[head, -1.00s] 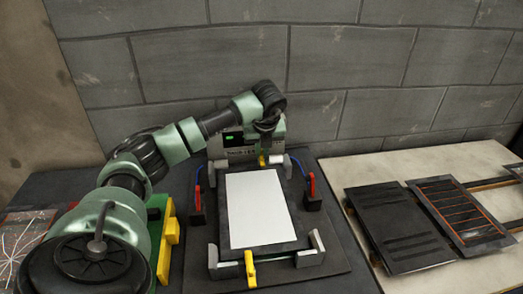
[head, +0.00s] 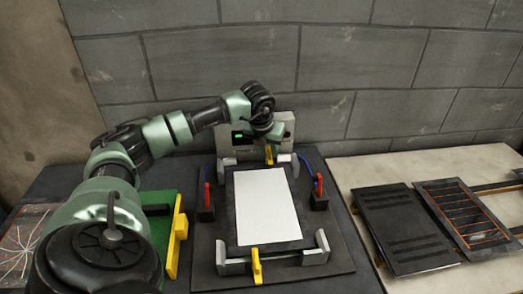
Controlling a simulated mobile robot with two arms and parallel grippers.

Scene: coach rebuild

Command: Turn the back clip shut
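The back clip (head: 269,155) is a small yellow piece at the middle of the far edge of the fixture (head: 343,262). It looks lengthwise, pointing toward the white sheet (head: 267,207) held in the fixture. A like yellow front clip (head: 256,267) sits on the near edge. My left gripper (head: 274,134) is just above and behind the back clip, reached over from the left. Its fingers are small and dark here, so I cannot tell whether they are open or touch the clip. My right gripper is out of view.
A grey box with a green display (head: 239,135) stands right behind the fixture. Red-handled posts (head: 207,196) (head: 319,188) with blue cables flank the sheet. A green and yellow holder (head: 177,235) is at left. Dark panels (head: 405,228) lie on the pale table at right.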

